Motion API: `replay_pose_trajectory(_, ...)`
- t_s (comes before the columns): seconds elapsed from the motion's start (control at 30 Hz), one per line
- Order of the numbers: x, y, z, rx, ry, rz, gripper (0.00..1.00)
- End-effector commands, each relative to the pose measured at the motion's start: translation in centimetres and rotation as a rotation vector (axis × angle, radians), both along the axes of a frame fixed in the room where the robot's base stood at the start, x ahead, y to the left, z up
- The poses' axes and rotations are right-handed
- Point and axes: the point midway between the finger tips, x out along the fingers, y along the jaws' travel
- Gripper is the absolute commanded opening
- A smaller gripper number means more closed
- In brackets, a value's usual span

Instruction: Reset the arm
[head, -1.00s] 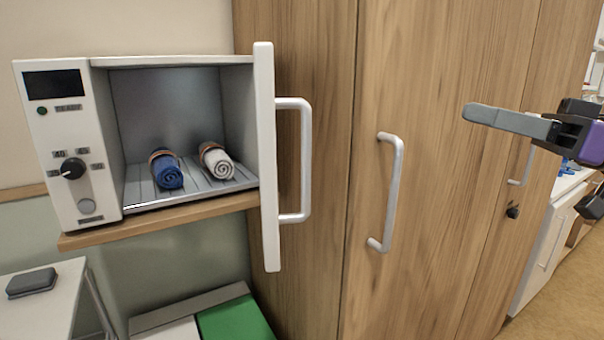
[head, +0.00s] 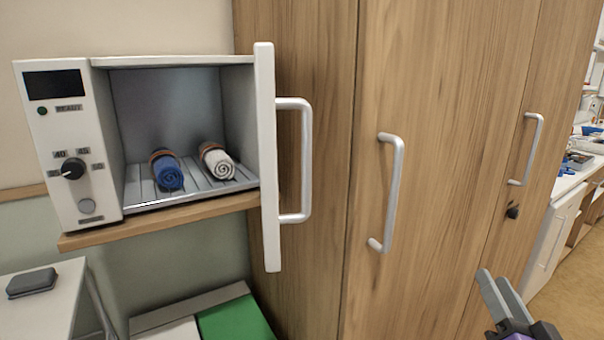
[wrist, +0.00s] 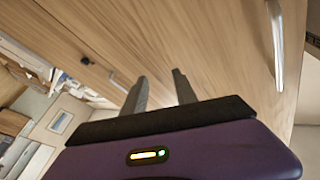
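My gripper (head: 500,298) is at the lower right of the head view, in front of the wooden wardrobe and apart from it. Its two grey fingers point up and show a gap between them. In the wrist view, the fingers (wrist: 161,92) stand apart with nothing between them. Most of my arm is out of the head view.
A white warming cabinet (head: 88,205) stands open on a wooden shelf (head: 160,224), holding a blue rolled towel (head: 168,172) and a white one (head: 217,162). Its door (head: 267,160) juts forward. The wardrobe (head: 440,80) has bar handles. A counter (head: 570,185) is at right.

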Motion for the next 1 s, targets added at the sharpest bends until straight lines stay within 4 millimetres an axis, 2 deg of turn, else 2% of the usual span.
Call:
replay_pose_trajectory(0.03, -1.7, 0.5, -1.8, -0.01, 0.016, -0.027, 0.34)
replay_pose_trajectory(0.1, -4.0, 1.0, -3.5, -0.034, 0.027, -0.065, 0.34)
replay_pose_trajectory(0.33, -11.8, 3.4, -7.7, -0.13, 0.066, -0.143, 0.34)
replay_pose_trajectory(0.67, -23.1, 7.8, -10.5, -0.294, 0.146, -0.137, 0.34)
replay_pose_trajectory(1.0, -33.7, 12.1, -13.0, -0.428, 0.332, -0.012, 0.34)
